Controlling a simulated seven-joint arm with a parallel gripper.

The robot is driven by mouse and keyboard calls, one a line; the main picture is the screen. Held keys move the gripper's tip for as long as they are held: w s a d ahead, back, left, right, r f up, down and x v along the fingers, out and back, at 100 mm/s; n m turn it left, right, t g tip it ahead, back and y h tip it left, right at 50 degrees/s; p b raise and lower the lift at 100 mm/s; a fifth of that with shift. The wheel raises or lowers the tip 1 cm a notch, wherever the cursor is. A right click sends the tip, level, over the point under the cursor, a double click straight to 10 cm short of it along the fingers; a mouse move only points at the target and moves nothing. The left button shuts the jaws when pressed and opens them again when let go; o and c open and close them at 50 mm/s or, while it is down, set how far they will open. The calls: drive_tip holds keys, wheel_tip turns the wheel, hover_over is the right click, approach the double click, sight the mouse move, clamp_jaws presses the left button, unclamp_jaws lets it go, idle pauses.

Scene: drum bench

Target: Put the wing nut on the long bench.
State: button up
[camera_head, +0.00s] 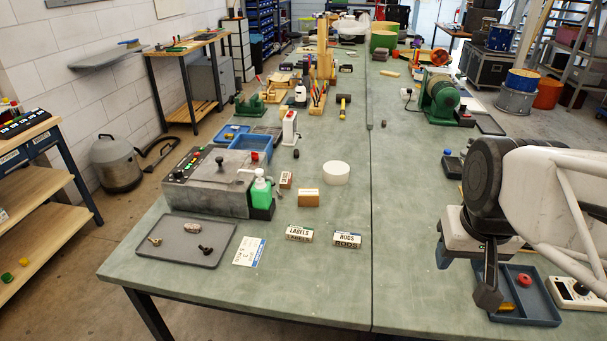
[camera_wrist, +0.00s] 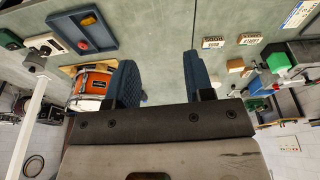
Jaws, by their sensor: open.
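A small brass-coloured piece (camera_head: 154,240), which looks like a wing nut, lies on a flat grey tray (camera_head: 180,258) at the front left of the long green bench (camera_head: 320,270). It is too small to be certain. A dark knob-like piece (camera_head: 206,250) and a grey oval piece (camera_head: 192,228) share that tray. My gripper (camera_head: 465,278) is at the right, above the bench near a blue tray. Its two fingers stand apart with nothing between them in the wrist view (camera_wrist: 160,78). The grey tray is not identifiable in the wrist view.
The blue tray (camera_head: 540,312) holds a red knob (camera_head: 525,281) and a yellowish piece (camera_head: 507,307); a meter (camera_head: 578,292) stands beside it. Two label boxes (camera_head: 299,234) (camera_head: 347,240), a card (camera_head: 249,251), a green bottle (camera_head: 261,193) and a grey machine (camera_head: 215,180) stand left. The front middle is clear.

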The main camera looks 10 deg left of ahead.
drive_tip(key=w+a+r+n, duration=0.1)
drive_tip(key=w+a, duration=0.2)
drive_tip(key=w, duration=0.4)
drive_tip(key=w+a+r+n, duration=0.1)
drive_tip(key=w+a, duration=0.2)
drive_tip(key=w, duration=0.5)
drive_tip(key=n+g, duration=0.2)
drive_tip(key=n, duration=0.5)
hover_over(278, 190)
wheel_tip(278, 190, down, 22)
drive_tip(key=shift+s+d+f, duration=0.1)
drive_tip(key=shift+d+f, duration=0.05)
drive_tip(key=shift+f, duration=0.05)
drive_tip(key=shift+a+f, duration=0.15)
drive_tip(key=shift+a, duration=0.05)
drive_tip(key=shift+f, duration=1.35)
